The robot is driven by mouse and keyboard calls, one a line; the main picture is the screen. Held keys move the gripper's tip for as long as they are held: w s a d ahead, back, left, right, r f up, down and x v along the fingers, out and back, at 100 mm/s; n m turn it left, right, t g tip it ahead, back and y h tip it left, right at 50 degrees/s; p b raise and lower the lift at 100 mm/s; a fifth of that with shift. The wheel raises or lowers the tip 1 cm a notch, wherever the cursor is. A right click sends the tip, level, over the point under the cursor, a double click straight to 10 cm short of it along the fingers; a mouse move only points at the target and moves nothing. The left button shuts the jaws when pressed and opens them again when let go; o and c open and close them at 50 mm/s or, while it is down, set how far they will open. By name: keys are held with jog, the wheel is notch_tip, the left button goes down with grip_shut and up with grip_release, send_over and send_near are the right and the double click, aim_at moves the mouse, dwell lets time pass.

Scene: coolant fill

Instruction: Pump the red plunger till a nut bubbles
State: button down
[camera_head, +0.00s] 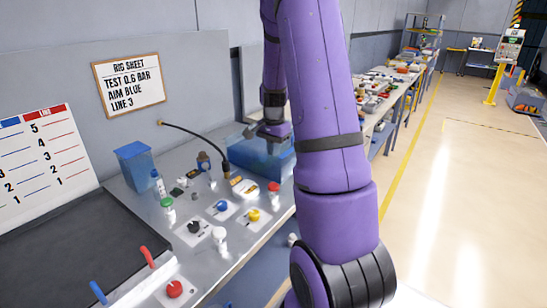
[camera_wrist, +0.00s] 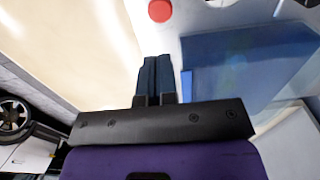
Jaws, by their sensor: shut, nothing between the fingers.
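A red knob (camera_head: 174,289) sits on a pale plate at the front of the bench in the head view. A round red top (camera_wrist: 160,10) shows at the upper edge of the wrist view; I cannot tell whether it is that knob or a red cap. A clear tank of blue liquid (camera_head: 250,160) stands at the back right of the bench and appears right of my fingers in the wrist view (camera_wrist: 240,75). My gripper (camera_wrist: 157,60) is shut and empty. In the head view my wrist is at the tank, its fingertips not clearly visible. I make out no nuts or bubbles.
Blue (camera_head: 222,206), yellow (camera_head: 254,215) and black (camera_head: 194,227) knobs sit on plates. A red-capped jar (camera_head: 273,190) stands near the tank. A black hose (camera_head: 195,135) arches over the bench.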

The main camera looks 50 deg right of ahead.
aim_at(274, 185)
notch_tip(274, 185, down, 12)
jog(key=shift+f, duration=0.1)
dwell(0.4)
jog(key=shift+f, duration=0.1)
jog(key=shift+s+f, duration=0.1)
jog(key=shift+f, duration=1.2)
jog(key=shift+a, duration=0.1)
notch_tip(274, 185, up, 14)
jog(key=shift+r, duration=0.15)
jog(key=shift+r, duration=0.1)
